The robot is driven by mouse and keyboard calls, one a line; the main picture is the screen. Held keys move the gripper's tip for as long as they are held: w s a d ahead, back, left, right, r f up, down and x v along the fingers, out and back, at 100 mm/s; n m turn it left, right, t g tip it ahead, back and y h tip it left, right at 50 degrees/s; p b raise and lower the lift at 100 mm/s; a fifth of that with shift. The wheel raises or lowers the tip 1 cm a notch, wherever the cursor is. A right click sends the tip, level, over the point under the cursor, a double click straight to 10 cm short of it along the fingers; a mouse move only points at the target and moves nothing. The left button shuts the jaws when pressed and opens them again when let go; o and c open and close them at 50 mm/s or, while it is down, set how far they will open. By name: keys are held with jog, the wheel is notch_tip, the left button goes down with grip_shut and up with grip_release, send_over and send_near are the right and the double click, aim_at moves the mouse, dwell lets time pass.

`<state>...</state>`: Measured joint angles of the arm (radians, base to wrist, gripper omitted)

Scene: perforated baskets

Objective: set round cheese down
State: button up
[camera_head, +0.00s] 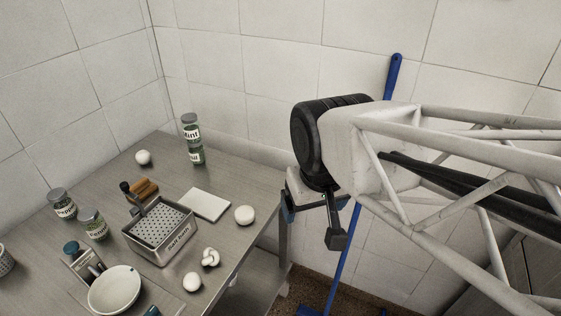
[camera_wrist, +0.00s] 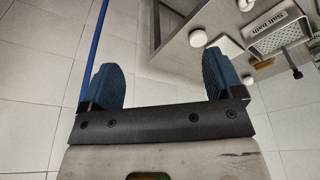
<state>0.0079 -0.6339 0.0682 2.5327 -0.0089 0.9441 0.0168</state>
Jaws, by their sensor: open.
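Several round white pieces that look like cheese stand on the steel table: one near the right edge (camera_head: 244,215), one at the front edge (camera_head: 192,281), and one at the back left (camera_head: 143,157). A knotted white piece (camera_head: 210,257) lies near the front one. I cannot tell which is the round cheese meant. My gripper (camera_head: 312,218) hangs in the air to the right of the table, apart from all of them. In the wrist view its blue-padded fingers (camera_wrist: 163,80) are spread with nothing between them. A round white piece (camera_wrist: 197,38) shows beyond the right finger.
A perforated metal basket labelled "Salt bath" (camera_head: 163,250) stands mid-table beside a white board (camera_head: 205,204). Jars, including a mint jar (camera_head: 190,128), and a white bowl (camera_head: 116,293) stand around it. A blue-handled pole (camera_head: 343,258) leans near my gripper by the tiled wall.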

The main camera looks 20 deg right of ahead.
jog(key=shift+o, duration=0.5)
jog(key=m+t+y, duration=0.1)
jog(key=m+y, duration=0.2)
jog(key=m, duration=2.5)
send_near(245, 211)
jog(key=shift+x, duration=1.1)
jog(key=shift+a, duration=0.1)
jog(key=shift+x, duration=1.25)
